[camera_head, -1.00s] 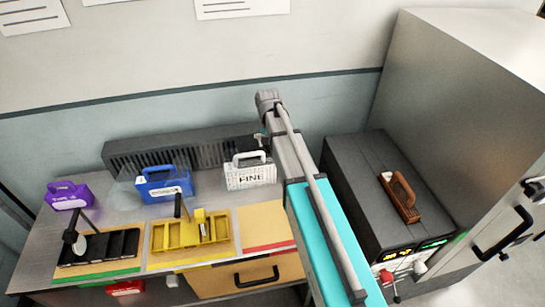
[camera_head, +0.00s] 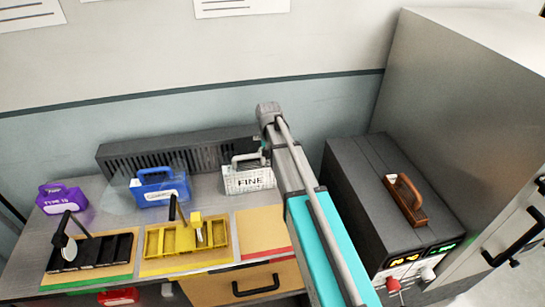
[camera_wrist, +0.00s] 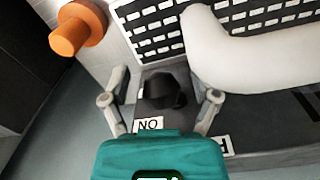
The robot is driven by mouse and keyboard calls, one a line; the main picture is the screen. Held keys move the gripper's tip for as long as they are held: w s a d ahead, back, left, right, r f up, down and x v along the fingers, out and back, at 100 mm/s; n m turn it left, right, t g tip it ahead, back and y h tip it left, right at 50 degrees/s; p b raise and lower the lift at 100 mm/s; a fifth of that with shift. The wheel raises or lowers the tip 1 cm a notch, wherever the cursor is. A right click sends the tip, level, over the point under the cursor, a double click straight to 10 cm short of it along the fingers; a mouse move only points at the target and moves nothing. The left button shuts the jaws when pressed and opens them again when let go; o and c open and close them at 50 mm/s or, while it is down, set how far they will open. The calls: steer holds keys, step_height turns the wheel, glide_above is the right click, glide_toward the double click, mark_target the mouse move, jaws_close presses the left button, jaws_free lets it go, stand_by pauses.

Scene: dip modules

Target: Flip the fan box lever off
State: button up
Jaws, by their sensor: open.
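The long dark slotted box (camera_head: 125,158), which looks like the fan box, stands along the wall at the back of the bench. Its right end is hidden behind my arm in the head view. In the wrist view, a black rounded lever (camera_wrist: 163,90) stands on a dark surface. A white label (camera_wrist: 150,125) reading NO, possibly ON upside down, lies by it. My gripper (camera_wrist: 160,97) is open, with one finger on each side of the lever. I cannot tell whether either finger touches it.
A white case marked FINE (camera_head: 249,181) stands close to my arm; blue (camera_head: 160,190) and purple (camera_head: 62,200) cases stand left. An orange knob (camera_wrist: 78,28) and a white curved handle (camera_wrist: 255,50) show near the gripper. A dark instrument box (camera_head: 370,200) stands right.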

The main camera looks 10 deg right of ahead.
jaws_close()
stand_by(0.3)
stand_by(1.1)
jaws_free()
steer(key=shift+c, duration=0.3)
